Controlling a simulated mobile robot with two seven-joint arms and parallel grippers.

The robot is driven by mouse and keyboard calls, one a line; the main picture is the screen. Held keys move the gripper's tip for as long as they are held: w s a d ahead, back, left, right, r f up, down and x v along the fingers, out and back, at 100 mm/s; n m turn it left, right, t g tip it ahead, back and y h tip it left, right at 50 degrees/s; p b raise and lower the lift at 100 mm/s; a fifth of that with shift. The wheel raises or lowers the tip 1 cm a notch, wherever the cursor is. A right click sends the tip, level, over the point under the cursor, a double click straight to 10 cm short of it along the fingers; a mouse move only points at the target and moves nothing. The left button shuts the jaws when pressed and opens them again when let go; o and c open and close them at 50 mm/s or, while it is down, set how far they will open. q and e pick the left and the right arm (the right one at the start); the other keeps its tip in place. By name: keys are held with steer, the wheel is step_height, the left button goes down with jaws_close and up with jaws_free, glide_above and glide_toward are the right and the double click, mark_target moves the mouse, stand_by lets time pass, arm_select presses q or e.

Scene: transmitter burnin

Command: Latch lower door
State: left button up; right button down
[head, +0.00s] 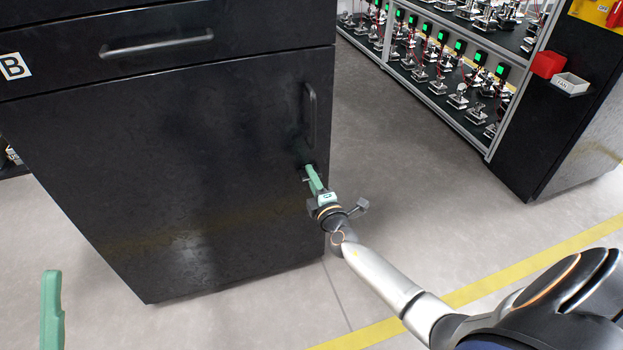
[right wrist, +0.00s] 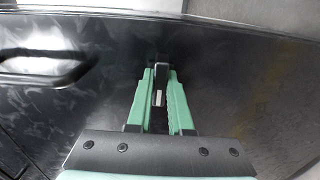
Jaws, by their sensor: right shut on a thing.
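The lower door (head: 190,170) of the black cabinet stands flush with the front, as far as I can see. It has a dark vertical handle (head: 311,115) near its right edge. My right gripper (head: 309,172) is at the door's right edge, below that handle. In the right wrist view, its green fingers (right wrist: 159,82) are shut on a small dark latch (right wrist: 160,68) with a pale patch. The fingers hide most of the latch in the head view. Part of my left gripper (head: 52,310) shows at the lower left, away from the door; its opening cannot be judged.
A drawer (head: 150,45) with a bar handle and a "B" label is above the door. A shelf rack (head: 440,85) with several devices stands behind right, beside another black cabinet (head: 540,130). The grey floor between is clear, with a yellow line (head: 540,258).

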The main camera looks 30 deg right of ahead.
stand_by(0.6)
steer(key=shift+f+m+b, duration=0.1)
steer(key=shift+m+b, duration=0.85)
steer(key=shift+m, duration=0.85)
steer(key=shift+m, duration=1.7)
